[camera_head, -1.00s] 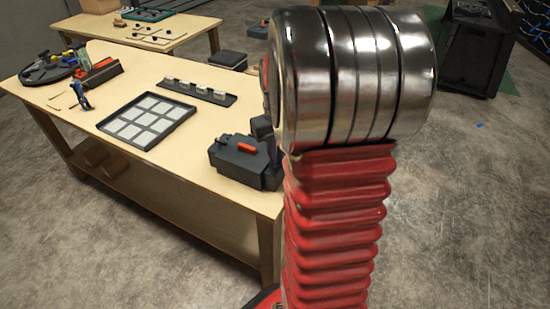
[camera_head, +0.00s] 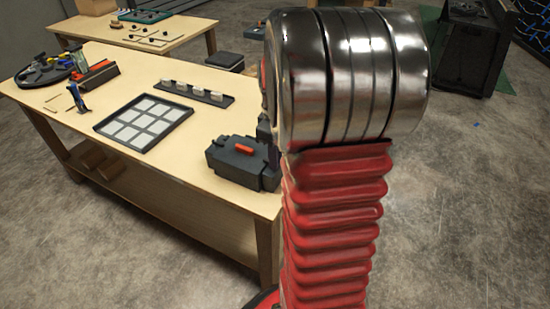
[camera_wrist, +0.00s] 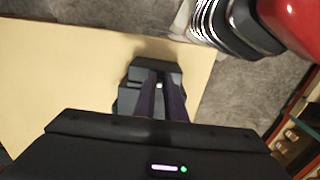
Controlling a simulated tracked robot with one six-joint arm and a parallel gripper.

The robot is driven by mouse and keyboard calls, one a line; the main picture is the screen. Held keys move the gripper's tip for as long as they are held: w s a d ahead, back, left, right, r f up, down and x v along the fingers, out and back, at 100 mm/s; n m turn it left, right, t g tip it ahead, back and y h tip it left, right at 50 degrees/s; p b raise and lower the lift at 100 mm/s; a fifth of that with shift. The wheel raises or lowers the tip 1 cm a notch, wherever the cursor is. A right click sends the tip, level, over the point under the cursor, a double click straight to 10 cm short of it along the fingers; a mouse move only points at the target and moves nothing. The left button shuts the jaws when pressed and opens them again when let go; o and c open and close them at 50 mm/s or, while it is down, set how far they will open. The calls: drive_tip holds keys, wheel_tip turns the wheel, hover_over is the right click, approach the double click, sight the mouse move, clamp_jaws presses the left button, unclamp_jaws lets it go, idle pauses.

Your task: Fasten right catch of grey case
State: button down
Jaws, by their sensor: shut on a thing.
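The grey case (camera_head: 232,163), dark with a red handle (camera_head: 243,149) on its lid, stands at the right end of the near table. Its lid looks down. In the wrist view the case (camera_wrist: 128,100) is below my gripper (camera_wrist: 160,88), partly covered by the fingers and the gripper body. The two dark fingers are close together at the case, with a small bright spot between their tips. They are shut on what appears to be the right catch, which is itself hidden. In the head view my arm hides most of the gripper.
The near table (camera_head: 190,128) also bears a framed tray of pale squares (camera_head: 143,122), a dark strip with several light blocks (camera_head: 198,92), and a red-and-dark box (camera_head: 97,76). A second table (camera_head: 190,30) stands behind.

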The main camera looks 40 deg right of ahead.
drive_tip(key=shift+w, duration=0.1)
drive_tip(key=c, duration=1.8)
unclamp_jaws()
drive_tip(key=shift+r, duration=0.1)
wheel_tip(320, 180, up, 14)
drive_tip(key=shift+f, duration=0.2)
